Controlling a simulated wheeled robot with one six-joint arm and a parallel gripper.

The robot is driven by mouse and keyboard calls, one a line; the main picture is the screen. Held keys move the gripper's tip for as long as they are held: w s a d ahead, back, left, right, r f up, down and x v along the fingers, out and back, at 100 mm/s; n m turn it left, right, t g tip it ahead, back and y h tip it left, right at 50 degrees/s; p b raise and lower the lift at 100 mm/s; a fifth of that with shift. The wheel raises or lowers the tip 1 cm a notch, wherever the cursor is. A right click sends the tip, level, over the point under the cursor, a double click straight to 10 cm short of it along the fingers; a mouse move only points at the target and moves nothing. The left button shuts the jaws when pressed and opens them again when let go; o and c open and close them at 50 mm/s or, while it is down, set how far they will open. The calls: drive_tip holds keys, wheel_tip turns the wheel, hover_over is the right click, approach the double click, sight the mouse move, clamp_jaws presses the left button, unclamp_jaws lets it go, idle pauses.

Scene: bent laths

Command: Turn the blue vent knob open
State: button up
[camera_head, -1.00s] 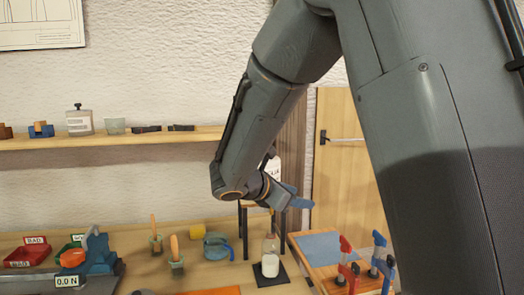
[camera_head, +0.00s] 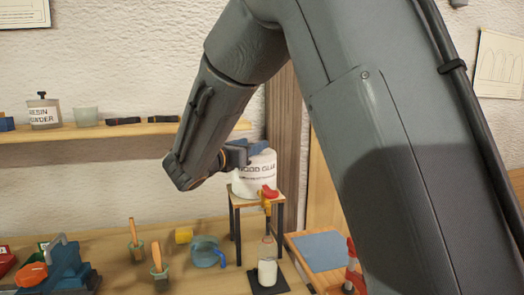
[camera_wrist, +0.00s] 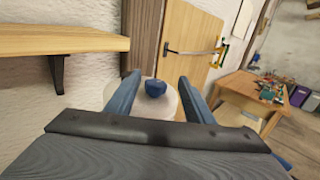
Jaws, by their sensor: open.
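The blue vent knob (camera_wrist: 155,88) sits on top of the white glue tub (camera_wrist: 172,106) in the wrist view. My gripper (camera_wrist: 160,79) is open there, with one blue finger on each side of the knob and a visible gap to each. In the head view my gripper (camera_head: 250,148) is at the top of the tub (camera_head: 254,178), which is labelled as wood glue. I cannot make out the knob apart from the blue fingers in that view. Whether the fingers are level with the knob is not clear.
The tub stands on a small wooden stand (camera_head: 234,204) with dark legs. A red-handled tap (camera_head: 268,193) is at its front, above a bottle (camera_head: 267,262) on a dark pad. A wall shelf (camera_head: 100,131) is to the left. Brushes and a blue-handled cup (camera_head: 206,251) are on the bench.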

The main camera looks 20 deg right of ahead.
drive_tip(key=shift+w+a+f+b, duration=0.1)
drive_tip(key=shift+w+f+b, duration=0.05)
drive_tip(key=shift+f+b, duration=0.2)
drive_tip(key=shift+w+a+f+b, duration=0.1)
drive_tip(key=shift+f+b, duration=0.1)
drive_tip(key=shift+f, duration=0.25)
drive_tip(key=shift+p+x, duration=1.25)
drive_tip(key=shift+x, duration=2.65)
drive_tip(key=shift+c, duration=0.3)
drive_tip(key=c, duration=1)
